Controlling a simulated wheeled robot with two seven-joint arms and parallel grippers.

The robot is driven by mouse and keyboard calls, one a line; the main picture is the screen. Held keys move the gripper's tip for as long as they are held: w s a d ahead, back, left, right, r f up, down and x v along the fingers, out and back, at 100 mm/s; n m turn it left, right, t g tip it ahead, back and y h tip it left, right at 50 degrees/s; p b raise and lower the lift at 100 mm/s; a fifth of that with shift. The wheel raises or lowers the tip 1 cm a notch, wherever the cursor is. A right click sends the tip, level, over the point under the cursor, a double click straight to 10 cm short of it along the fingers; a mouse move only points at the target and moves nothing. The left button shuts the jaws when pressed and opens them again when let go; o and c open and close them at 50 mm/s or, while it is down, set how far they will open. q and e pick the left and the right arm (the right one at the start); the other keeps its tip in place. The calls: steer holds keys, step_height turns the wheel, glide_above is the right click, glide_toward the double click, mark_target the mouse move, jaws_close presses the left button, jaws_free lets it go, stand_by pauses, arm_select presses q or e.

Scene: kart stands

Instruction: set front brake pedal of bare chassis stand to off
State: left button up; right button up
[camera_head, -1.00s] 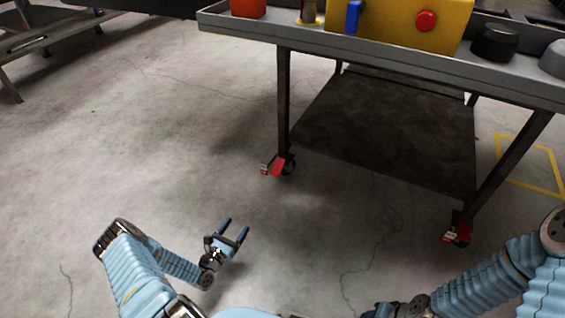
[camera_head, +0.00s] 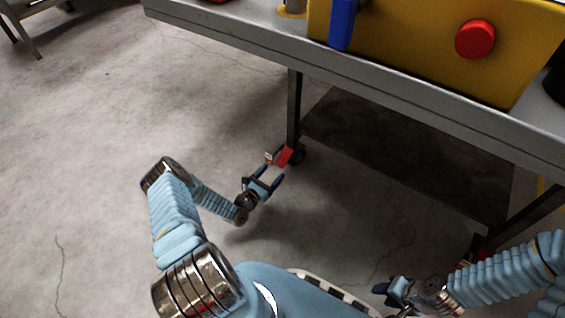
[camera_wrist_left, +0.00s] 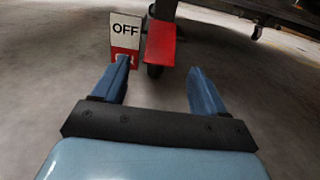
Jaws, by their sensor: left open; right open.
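The red brake pedal (camera_head: 285,156) sits at the caster on the near left leg of the stand (camera_head: 400,75). In the left wrist view the red pedal (camera_wrist_left: 160,45) is ahead, between the two finger lines, tilted down toward me. An OFF sign (camera_wrist_left: 125,30) with a red lower part stands just left of it. My left gripper (camera_head: 273,176) is open and empty, low over the floor, just short of the pedal; I see no contact. My right gripper (camera_head: 384,290) is open and empty at the bottom right, away from the pedal.
The stand's grey top overhangs the pedal and carries a yellow box (camera_head: 400,40) with a red button and blue lever. A dark lower shelf (camera_head: 410,150) lies behind the leg. A second red part (camera_head: 480,243) shows at the right leg. Floor at left is clear.

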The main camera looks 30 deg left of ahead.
mark_target(280, 163)
arm_select(q)
steer(key=w, duration=0.2)
steer(key=w+b, duration=0.1)
steer(key=w, duration=0.4)
steer(key=shift+w+d, duration=0.1)
steer(key=shift+d, duration=0.2)
arm_select(e)
steer(key=shift+f, duration=0.8)
